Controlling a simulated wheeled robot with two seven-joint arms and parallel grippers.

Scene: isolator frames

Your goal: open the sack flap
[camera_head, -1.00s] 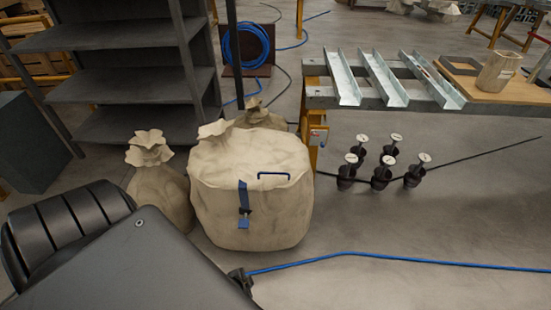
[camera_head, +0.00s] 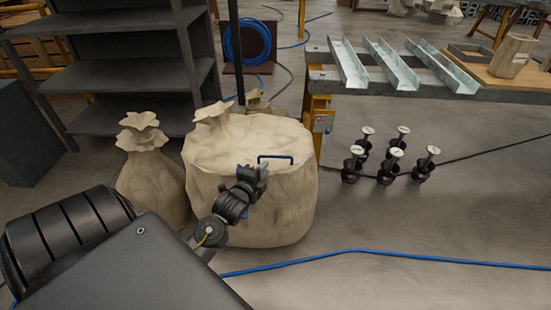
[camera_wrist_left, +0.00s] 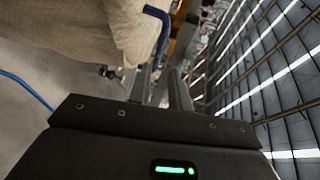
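A large beige sack (camera_head: 222,203) stands on the floor in the head view. Its flat top flap (camera_head: 240,140) lies closed, with a blue handle (camera_head: 275,157) near the front edge. My left gripper (camera_head: 264,171) is just below and beside this handle, hiding most of the blue strap on the sack's front. In the left wrist view, my left gripper (camera_wrist_left: 162,75) has its fingers apart with nothing seen between them. The handle (camera_wrist_left: 158,30) is just beyond the fingertips, beside the sack's cloth (camera_wrist_left: 75,28). My right gripper is out of view.
A smaller tied sack (camera_head: 150,180) stands close on the left, before a grey shelf (camera_head: 125,65). A bench with metal channels (camera_head: 395,65) is at the right. Several dark posts (camera_head: 390,165) stand below it. A blue hose (camera_head: 380,254) crosses the floor.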

